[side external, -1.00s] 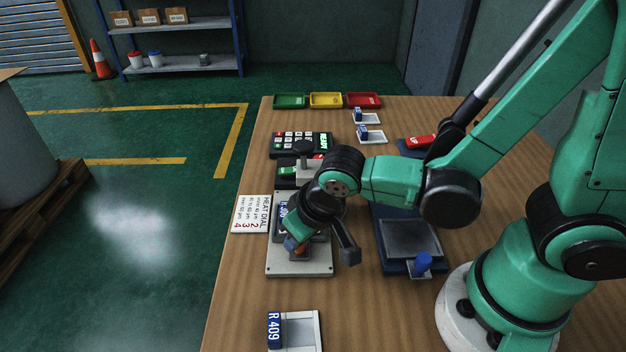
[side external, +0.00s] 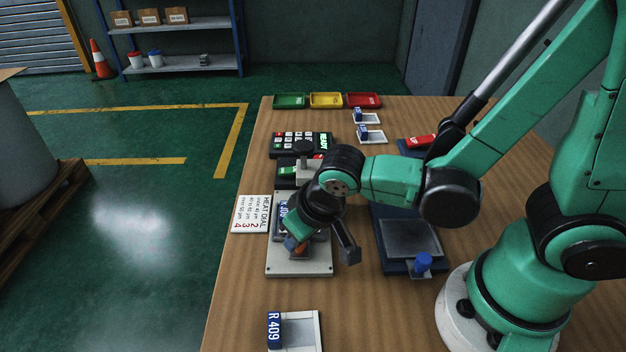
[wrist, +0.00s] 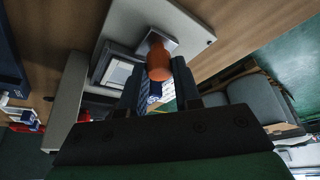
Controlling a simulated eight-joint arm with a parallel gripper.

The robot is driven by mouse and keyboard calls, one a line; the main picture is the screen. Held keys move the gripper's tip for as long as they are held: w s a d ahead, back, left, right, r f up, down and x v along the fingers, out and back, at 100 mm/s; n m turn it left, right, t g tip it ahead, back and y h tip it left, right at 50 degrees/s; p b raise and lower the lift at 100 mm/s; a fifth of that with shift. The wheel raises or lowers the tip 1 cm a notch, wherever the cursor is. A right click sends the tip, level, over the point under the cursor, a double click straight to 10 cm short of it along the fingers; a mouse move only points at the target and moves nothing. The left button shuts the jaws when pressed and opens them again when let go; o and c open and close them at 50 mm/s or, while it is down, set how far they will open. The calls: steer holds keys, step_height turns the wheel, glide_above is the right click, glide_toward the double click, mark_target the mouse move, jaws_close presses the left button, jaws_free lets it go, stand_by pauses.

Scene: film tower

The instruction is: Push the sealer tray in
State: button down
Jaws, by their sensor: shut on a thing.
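The sealer's grey base plate (side external: 285,268) lies on the table, below and in front of my gripper. My gripper (side external: 297,243) is down over the plate and shut on the orange tray handle. The handle (wrist: 158,62) shows in the wrist view between my fingers (wrist: 158,82). The sealer tray (wrist: 118,72) shows there as a grey frame with a pale inset, beside the handle. In the side view my wrist and gripper hide most of the tray, so I cannot tell how far in it sits. A blue label piece (side external: 283,211) shows left of my wrist.
A keypad with a green READY display (side external: 300,143) stands behind the sealer. A heat dial card (side external: 252,213) lies left. A dark blue device with a grey plate (side external: 412,238) stands right. An R 409 reel holder (side external: 305,331) is in front. Coloured trays (side external: 326,100) line the back.

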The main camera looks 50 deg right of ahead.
steer(key=shift+w+d, duration=1.4)
steer(key=shift+d, duration=0.05)
steer(key=c, duration=0.6)
jaws_free()
steer(key=shift+v, duration=2.8)
steer(key=shift+s, duration=0.1)
